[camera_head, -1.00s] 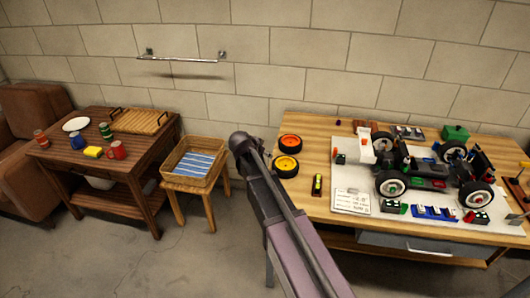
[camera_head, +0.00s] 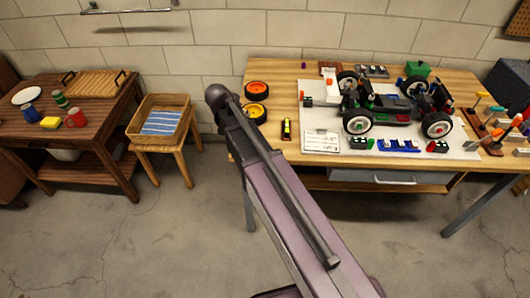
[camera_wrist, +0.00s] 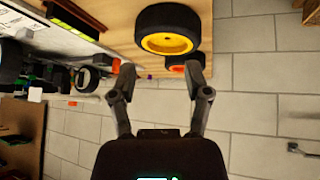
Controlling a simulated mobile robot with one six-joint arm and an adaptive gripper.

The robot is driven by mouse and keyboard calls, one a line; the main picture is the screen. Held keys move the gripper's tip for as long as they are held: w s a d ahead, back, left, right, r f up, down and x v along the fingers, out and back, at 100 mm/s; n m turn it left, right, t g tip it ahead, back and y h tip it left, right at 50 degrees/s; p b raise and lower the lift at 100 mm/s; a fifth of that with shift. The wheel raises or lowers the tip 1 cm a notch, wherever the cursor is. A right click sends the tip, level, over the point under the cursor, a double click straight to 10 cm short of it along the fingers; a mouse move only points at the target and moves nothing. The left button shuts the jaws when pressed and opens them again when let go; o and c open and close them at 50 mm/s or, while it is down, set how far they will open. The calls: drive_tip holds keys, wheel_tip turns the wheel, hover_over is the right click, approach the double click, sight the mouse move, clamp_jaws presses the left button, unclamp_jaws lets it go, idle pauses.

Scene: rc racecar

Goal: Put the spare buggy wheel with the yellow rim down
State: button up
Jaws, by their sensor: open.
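The wheel with the yellow rim (camera_head: 254,113) rests at the left end of the workbench. Part of it is hidden behind my arm. In the wrist view its black tyre and yellow rim (camera_wrist: 168,43) lie just beyond my gripper (camera_wrist: 162,68). My gripper is open, with nothing between its fingers. The wheel looks apart from both fingertips. In the head view my arm hides the gripper.
A wheel with an orange rim (camera_head: 257,90) lies behind the yellow-rimmed one. A yellow-and-black item (camera_head: 287,129) lies to the right. The buggy (camera_head: 395,112) stands on a pale mat. A wicker basket (camera_head: 159,122) sits on a stool left of the bench.

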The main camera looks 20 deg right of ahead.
drive_tip(key=s+d+n+g, duration=0.1)
drive_tip(key=s, duration=0.2)
drive_tip(key=s+d+f+g+y, duration=0.1)
drive_tip(key=s, duration=0.3)
drive_tip(key=s+d+f+n+y, duration=0.1)
drive_tip(key=s+d, duration=0.1)
drive_tip(key=s, duration=0.1)
drive_tip(key=shift+s+f+n+g, duration=0.25)
drive_tip(key=shift+n+g, duration=0.05)
drive_tip(key=shift+g, duration=0.1)
drive_tip(key=s+d+f+n+g+y, duration=0.1)
drive_tip(key=s+n+g+y, duration=0.1)
drive_tip(key=s, duration=0.9)
drive_tip(key=shift+s+n+g+y, duration=0.3)
drive_tip(key=shift+n+y, duration=0.3)
drive_tip(key=shift+n, duration=0.5)
wheel_tip(320, 180, up, 9)
drive_tip(key=p, duration=0.9)
drive_tip(key=shift+f, duration=0.15)
